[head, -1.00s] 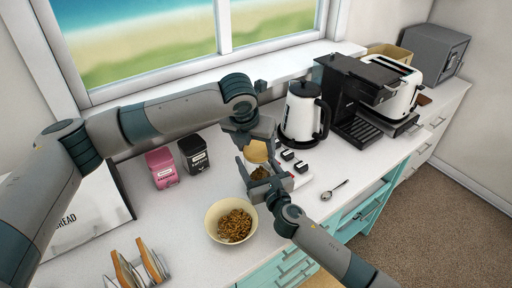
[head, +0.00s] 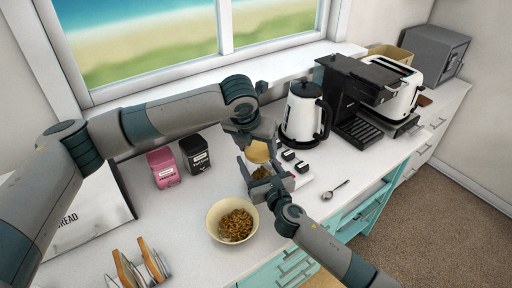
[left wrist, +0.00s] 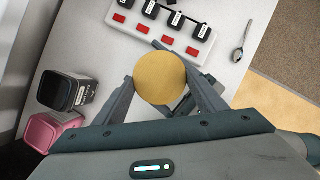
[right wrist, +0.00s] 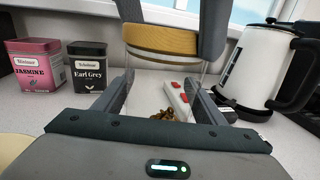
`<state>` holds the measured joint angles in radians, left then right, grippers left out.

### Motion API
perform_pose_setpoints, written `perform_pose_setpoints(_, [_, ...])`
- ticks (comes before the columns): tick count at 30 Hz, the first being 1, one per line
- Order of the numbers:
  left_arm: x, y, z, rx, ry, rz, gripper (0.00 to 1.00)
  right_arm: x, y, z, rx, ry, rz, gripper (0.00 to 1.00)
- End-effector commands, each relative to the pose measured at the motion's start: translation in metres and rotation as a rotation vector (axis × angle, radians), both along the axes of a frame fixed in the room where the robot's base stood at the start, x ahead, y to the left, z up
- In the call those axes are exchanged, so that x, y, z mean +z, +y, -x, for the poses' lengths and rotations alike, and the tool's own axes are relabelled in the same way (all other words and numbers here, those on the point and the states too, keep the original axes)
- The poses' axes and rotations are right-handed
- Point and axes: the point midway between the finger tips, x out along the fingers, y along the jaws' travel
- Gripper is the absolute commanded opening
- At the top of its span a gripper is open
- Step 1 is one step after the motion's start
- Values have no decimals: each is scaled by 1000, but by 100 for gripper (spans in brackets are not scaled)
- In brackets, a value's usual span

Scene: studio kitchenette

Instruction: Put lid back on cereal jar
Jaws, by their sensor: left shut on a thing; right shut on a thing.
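The round wooden lid (left wrist: 160,78) is between the fingers of my left gripper (head: 259,148), which is shut on it from above. The clear cereal jar (head: 260,173) stands below with some brown cereal in its bottom, and its cereal also shows in the right wrist view (right wrist: 178,115). My right gripper (head: 264,181) is shut on the jar from the side. In the right wrist view the lid (right wrist: 160,40) is at the jar's top, roughly level. I cannot tell whether it is seated on the rim or just above it.
A bowl of cereal (head: 232,222) stands in front. Pink (head: 162,167) and black (head: 196,154) tea tins are to the left. A white kettle (head: 303,112) and a rack of small black-topped jars (left wrist: 172,25) are close on the right. A spoon (head: 335,190) lies farther right.

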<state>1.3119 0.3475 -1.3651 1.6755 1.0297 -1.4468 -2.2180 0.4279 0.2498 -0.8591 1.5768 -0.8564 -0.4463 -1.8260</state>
Motion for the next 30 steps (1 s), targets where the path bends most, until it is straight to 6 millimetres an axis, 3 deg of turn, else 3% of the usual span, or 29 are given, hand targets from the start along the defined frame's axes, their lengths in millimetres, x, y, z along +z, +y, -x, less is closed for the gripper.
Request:
perform_pose_setpoints(1, [-13,4,2,6,14,-11,43,0,0,1,2,-4,1,24])
perform_pose_setpoints(17, [-13,5,0,8,12,-12,37,0,3,2,8,-6,1,24])
perform_pose_setpoints(18, [-13,5,0,9,11,-13,70,0,3,2,8,-6,1,24])
perform_pose_setpoints(30, [-7,2,0,4,5,-6,72,-2,2,2,5,0,0,24])
